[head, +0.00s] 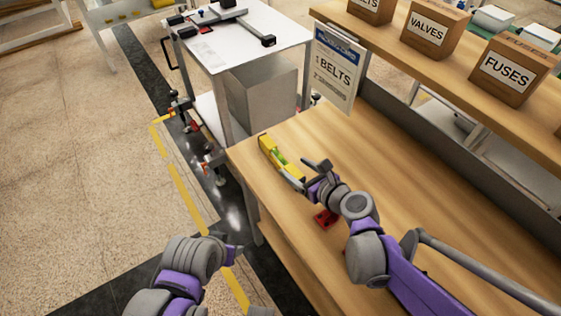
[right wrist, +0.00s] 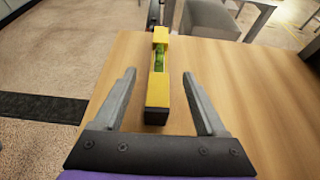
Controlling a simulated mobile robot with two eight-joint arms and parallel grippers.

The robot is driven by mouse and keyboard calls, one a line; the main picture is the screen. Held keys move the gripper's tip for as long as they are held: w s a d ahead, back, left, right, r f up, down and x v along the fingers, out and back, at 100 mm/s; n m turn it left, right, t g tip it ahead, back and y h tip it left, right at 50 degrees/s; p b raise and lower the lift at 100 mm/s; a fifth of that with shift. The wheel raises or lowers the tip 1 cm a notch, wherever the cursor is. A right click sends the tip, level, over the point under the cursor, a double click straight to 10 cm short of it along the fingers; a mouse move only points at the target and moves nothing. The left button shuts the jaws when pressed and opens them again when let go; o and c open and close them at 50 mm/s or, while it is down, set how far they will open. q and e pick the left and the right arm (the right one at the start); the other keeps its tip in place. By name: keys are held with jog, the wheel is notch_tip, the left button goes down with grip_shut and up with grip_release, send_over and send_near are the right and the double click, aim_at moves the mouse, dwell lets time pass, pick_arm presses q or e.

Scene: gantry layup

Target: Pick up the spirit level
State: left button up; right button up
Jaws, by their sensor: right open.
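The spirit level (head: 279,157) is a yellow bar with a green vial, lying on the wooden bench near its left corner in the head view. In the right wrist view the level (right wrist: 158,90) points away from me, its dark near end between the fingers. My right gripper (head: 304,173) is open at the near end of the level; in the right wrist view its fingers (right wrist: 160,95) stand apart on either side with gaps to the level. My left arm shows at the lower left of the head view, with its gripper (head: 238,252) over the floor; its finger state is unclear.
A red object (head: 326,218) lies on the bench (head: 420,200) below my right wrist. Boxes marked VALVES (head: 430,30) and FUSES (head: 508,70) stand on a raised shelf behind. A white cart (head: 245,50) stands beyond the bench's left end. Bench right of the level is clear.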

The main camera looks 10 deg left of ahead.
aim_at(286, 162)
jog(key=x, duration=0.6)
jog(key=shift+a+f+b, duration=0.1)
jog(key=shift+f+b, duration=0.1)
jog(key=shift+b, duration=0.15)
grip_shut()
